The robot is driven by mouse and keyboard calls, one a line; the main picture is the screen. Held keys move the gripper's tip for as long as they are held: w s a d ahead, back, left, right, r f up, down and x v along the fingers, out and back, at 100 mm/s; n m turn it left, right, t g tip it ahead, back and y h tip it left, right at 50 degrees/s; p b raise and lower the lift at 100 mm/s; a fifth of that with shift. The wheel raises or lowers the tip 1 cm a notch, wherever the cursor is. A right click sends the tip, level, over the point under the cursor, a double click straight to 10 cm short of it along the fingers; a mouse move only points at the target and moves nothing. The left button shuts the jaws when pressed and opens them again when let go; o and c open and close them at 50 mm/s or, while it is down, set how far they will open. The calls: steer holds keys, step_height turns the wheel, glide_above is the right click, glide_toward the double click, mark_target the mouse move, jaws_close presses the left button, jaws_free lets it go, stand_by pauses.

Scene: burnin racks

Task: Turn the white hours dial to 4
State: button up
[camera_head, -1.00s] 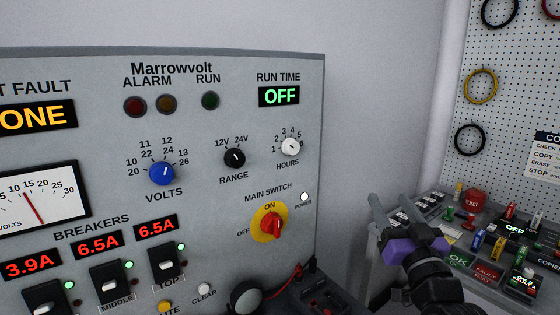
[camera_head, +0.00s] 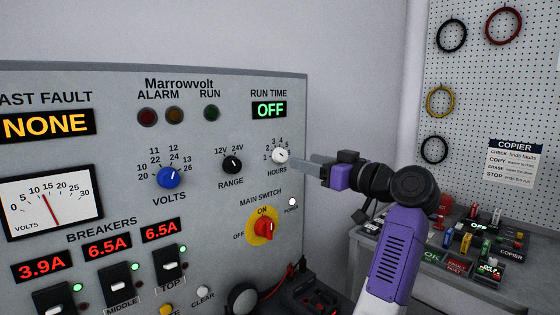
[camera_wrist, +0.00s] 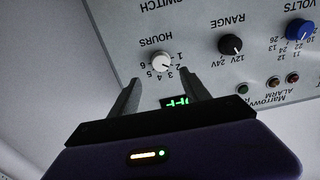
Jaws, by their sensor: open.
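My gripper (camera_head: 298,164) is at the dial's right side, fingers pointing at the panel. In the wrist view the picture is upside down; the dial (camera_wrist: 162,62) lies beyond and between the two spread fingertips (camera_wrist: 165,88), with nothing held. Its pointer mark is too small to read surely.
The black range knob (camera_head: 232,164) and blue volts knob (camera_head: 169,177) are left of the dial. The red main switch (camera_head: 264,228) is below, on a yellow plate. A copier bench (camera_head: 385,248) stands at the right.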

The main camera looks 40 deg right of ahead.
mark_target(283, 157)
steer(key=w, duration=0.4)
steer(key=w+p, duration=0.1)
steer(key=w, duration=0.1)
steer(key=shift+w+a+f, duration=0.1)
steer(key=shift+a, duration=0.15)
steer(key=shift+w+f, duration=0.15)
steer(key=shift+w, duration=0.65)
steer(key=shift+c, duration=0.2)
jaws_close()
